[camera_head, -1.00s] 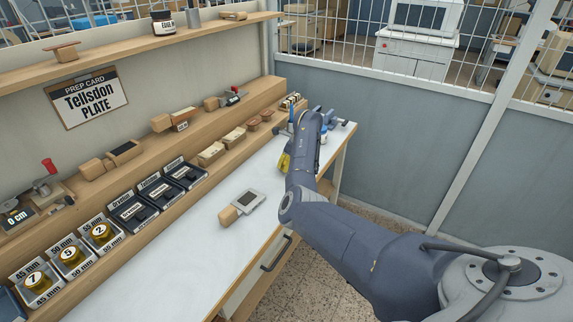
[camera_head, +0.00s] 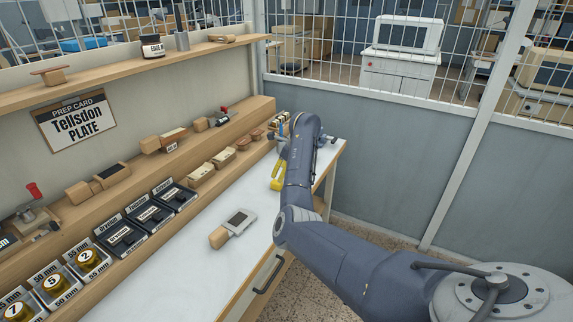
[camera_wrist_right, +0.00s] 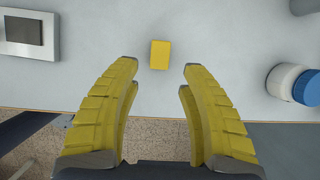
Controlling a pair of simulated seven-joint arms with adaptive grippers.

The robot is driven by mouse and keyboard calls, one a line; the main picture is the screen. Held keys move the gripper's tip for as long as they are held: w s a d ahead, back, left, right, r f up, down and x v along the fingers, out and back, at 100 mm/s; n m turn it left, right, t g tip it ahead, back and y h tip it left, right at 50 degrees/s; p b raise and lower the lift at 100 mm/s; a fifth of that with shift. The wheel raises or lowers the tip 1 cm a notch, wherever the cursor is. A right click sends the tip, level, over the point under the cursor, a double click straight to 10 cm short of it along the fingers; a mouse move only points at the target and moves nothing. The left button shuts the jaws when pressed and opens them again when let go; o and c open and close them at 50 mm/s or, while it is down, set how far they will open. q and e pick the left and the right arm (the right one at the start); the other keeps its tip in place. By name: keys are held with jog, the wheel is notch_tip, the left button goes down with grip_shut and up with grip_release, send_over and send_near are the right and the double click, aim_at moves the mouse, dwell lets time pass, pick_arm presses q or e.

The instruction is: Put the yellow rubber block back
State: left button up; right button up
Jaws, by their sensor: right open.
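The yellow rubber block (camera_wrist_right: 160,54) lies on the white tabletop in the right wrist view, just beyond the gap between my fingertips. My right gripper (camera_wrist_right: 160,66) is open, with its yellow ribbed fingers on either side and nothing between them. In the head view my right gripper (camera_head: 277,178) hangs over the far part of the table, partly hidden by its own arm. I cannot make out the block apart from the yellow fingers there. My left gripper is not in view.
A white jar with a blue lid (camera_wrist_right: 292,83) stands to the right in the wrist view. Labelled black trays (camera_head: 150,214) and wooden blocks (camera_head: 200,174) line the wooden step at the left.

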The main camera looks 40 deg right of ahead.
jog(key=shift+v, duration=2.5)
